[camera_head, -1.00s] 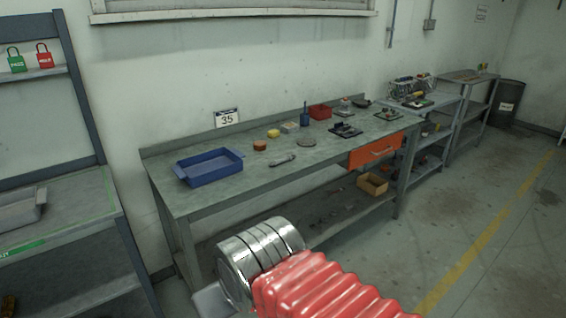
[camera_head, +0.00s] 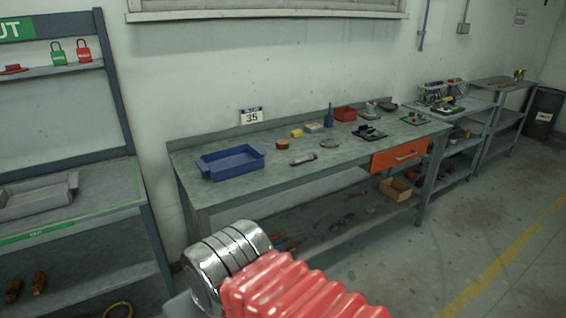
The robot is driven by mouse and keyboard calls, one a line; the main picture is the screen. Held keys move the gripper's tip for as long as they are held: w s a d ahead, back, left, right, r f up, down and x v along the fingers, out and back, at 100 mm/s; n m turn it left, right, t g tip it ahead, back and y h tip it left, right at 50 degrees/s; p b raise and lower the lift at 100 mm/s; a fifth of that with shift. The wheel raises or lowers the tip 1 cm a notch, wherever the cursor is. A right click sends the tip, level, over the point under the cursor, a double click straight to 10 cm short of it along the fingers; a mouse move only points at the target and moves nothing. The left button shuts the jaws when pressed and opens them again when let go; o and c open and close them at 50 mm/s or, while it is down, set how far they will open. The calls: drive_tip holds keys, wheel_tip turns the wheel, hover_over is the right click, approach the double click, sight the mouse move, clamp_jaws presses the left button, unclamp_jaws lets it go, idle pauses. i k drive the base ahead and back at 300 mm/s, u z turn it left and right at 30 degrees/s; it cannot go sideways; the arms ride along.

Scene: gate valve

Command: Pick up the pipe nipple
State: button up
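A small grey cylindrical piece (camera_head: 303,159), which looks like the pipe nipple, lies on its side near the front edge of the workbench (camera_head: 210,195). It is to the right of the blue tray and small in this view. Nothing touches it. My arm, with a silver joint and red ribbed sleeve, fills the bottom middle of the picture, in front of and below the bench. I see no gripper fingers.
A blue tray (camera_head: 232,174) sits at the bench's left end. A shelf unit (camera_head: 125,125) is at left. Open floor lies at right.

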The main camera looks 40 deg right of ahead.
sight(296, 162)
drive_tip(key=u, duration=3.25)
drive_tip(key=k, duration=2.2)
